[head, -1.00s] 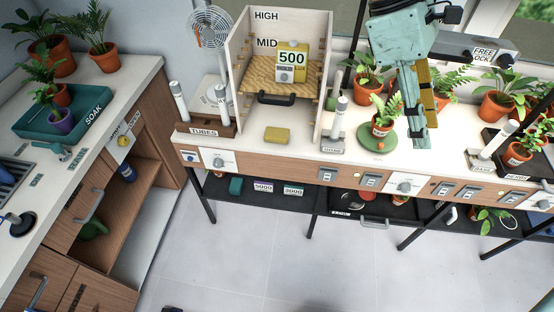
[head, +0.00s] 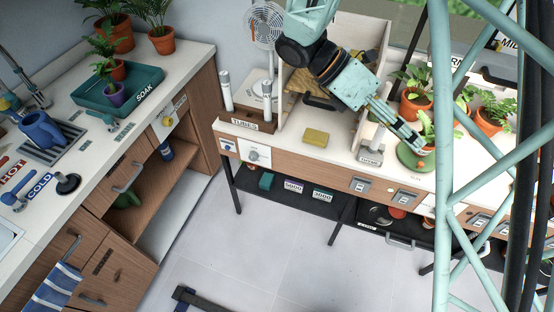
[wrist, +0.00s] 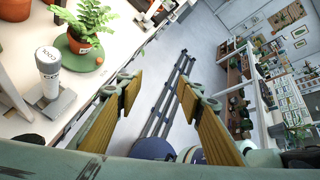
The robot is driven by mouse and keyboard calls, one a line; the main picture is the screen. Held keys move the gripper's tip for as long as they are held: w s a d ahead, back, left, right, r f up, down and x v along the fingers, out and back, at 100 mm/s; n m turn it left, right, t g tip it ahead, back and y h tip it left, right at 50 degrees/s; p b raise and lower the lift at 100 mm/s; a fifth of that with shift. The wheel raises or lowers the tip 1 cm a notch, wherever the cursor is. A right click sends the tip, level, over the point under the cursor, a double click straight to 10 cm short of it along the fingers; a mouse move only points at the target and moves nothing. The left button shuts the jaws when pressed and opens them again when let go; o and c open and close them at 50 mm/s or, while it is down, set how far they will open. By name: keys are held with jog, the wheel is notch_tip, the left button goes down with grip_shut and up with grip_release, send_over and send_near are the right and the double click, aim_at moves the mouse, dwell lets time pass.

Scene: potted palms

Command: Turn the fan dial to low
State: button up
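The white fan (head: 263,28) stands at the back of the bench, left of the shelf unit. A white panel with a round dial (head: 253,155) is on the bench's front face, below the tubes rack; I take it for the fan dial, but its markings are too small to read. My gripper (head: 414,147) is well to the right of this dial, above the bench's front part near a green plant saucer. In the wrist view my gripper (wrist: 159,84) has its two yellow-padded fingers apart with nothing between them. The dial is not in the wrist view.
A tubes rack (head: 240,120) and a yellow block (head: 316,137) are on the bench top near the dial.

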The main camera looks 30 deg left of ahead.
jog(key=w+a+f+n+t+h, duration=0.1)
jog(key=a+f+n+t, duration=0.25)
jog(key=a, duration=0.25)
jog(key=w+a+f+n+t, duration=0.1)
jog(key=a+f+n+t, duration=0.1)
jog(key=a+f+n, duration=0.4)
jog(key=n+t+y+p, duration=0.1)
jog(key=n+t+y, duration=1.1)
jog(key=n, duration=1.3)
send_near(251, 159)
jog(key=shift+g+y, duration=0.45)
jog(key=shift+y, duration=0.15)
jog(key=s, duration=0.3)
jog(key=s+d+r, duration=0.1)
jog(key=s, duration=0.1)
jog(key=shift+w+d, duration=0.1)
jog(key=shift+w, duration=0.05)
jog(key=shift+w+a+b, duration=0.15)
jog(key=shift+w+b, duration=0.05)
jog(key=shift+w, duration=3.15)
jog(key=shift+w+a+b, duration=0.15)
jog(key=shift+w, duration=3.25)
